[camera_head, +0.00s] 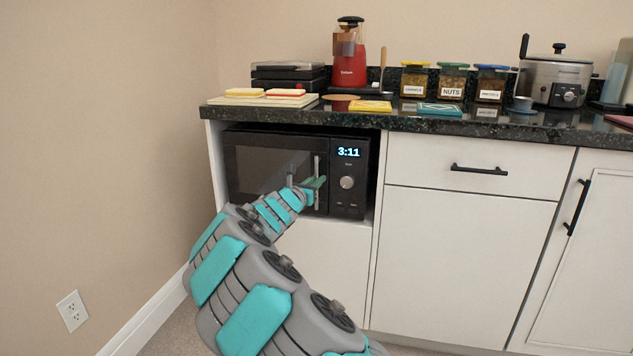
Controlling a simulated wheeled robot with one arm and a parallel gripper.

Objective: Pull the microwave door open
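A black microwave (345,205) sits in an open bay of the white cabinet, below the dark countertop. Its clock reads 3:11, and a round knob is on the panel at the right. The microwave door (255,160) is dark and looks shut. A vertical silver door handle (317,167) stands at the door's right edge. My gripper (315,184) is at the handle, with its teal fingertips overlapping the handle's lower half. My arm hides the lower part of the door. At this size I cannot tell whether the fingers are closed around the handle.
White cabinets with black handles (479,170) stand to the right. The countertop (430,122) above holds a red blender (350,65), labelled jars (452,80), a slow cooker (555,78) and boards. A beige wall (100,130) is close on the left. Some floor shows below.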

